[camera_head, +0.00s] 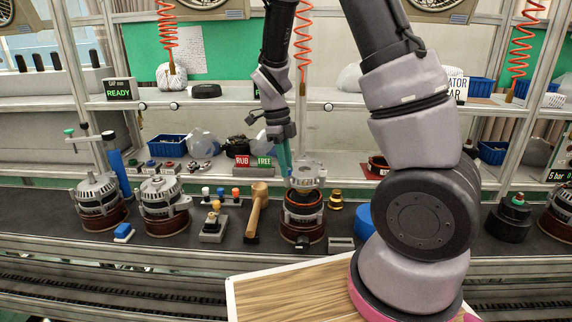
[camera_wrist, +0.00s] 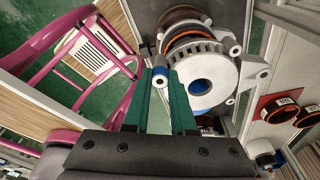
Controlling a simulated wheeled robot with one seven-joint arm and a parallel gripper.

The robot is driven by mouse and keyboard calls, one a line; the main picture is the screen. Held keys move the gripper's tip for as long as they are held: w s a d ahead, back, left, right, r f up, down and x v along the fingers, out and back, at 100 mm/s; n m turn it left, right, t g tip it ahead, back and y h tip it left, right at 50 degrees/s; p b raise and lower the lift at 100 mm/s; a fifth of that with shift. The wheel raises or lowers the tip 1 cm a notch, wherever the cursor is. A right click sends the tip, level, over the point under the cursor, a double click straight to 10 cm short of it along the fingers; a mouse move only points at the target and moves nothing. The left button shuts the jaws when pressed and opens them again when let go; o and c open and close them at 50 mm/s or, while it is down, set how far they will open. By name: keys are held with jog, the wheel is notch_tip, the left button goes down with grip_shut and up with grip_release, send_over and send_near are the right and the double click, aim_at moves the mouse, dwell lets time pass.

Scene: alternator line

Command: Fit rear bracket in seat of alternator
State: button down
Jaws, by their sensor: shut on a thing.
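The rear bracket (camera_head: 307,174) is a silvery round part with lugs and a central hole. It is above the alternator (camera_head: 303,222), a dark and brown-red round body on the conveyor. In the head view they look roughly lined up, with a narrow dark and orange band between them; I cannot tell whether they touch. My gripper (camera_head: 285,168) comes down from above, its green fingers at the bracket's left side. In the wrist view my gripper (camera_wrist: 165,80) is shut on a lug of the bracket (camera_wrist: 222,80).
A wooden mallet (camera_head: 257,207) stands just left of the alternator, and brass rings (camera_head: 335,199) lie to its right. Two silvery-topped alternators (camera_head: 164,204) (camera_head: 98,205) stand further left.

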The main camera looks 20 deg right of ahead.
jog(key=shift+f, duration=2.85)
jog(key=c, duration=0.7)
grip_release()
jog(key=r, duration=0.3)
jog(key=a+r, duration=0.1)
jog(key=r, duration=0.3)
jog(key=w+r, duration=0.1)
jog(key=r, duration=0.2)
jog(key=shift+w+a+r, duration=0.1)
jog(key=shift+a+r, duration=0.15)
jog(key=shift+r, duration=0.1)
jog(key=s+d+r+n+t+y, duration=0.1)
jog(key=s+d+r+n+t, duration=0.1)
jog(key=s+r+n, duration=0.3)
jog(key=s+d+r+n+t+y, duration=0.1)
jog(key=s+d+r+n+t, duration=0.2)
jog(key=r+n, duration=0.6)
jog(key=s+d+r+n+t+y, duration=0.1)
jog(key=s+d+r+n+t, duration=0.1)
jog(key=s+r+n, duration=0.5)
jog(key=shift+s+d+r+n+t+y, duration=0.15)
jog(key=shift+s+n+t+y, duration=0.25)
jog(key=shift+t, duration=0.3)
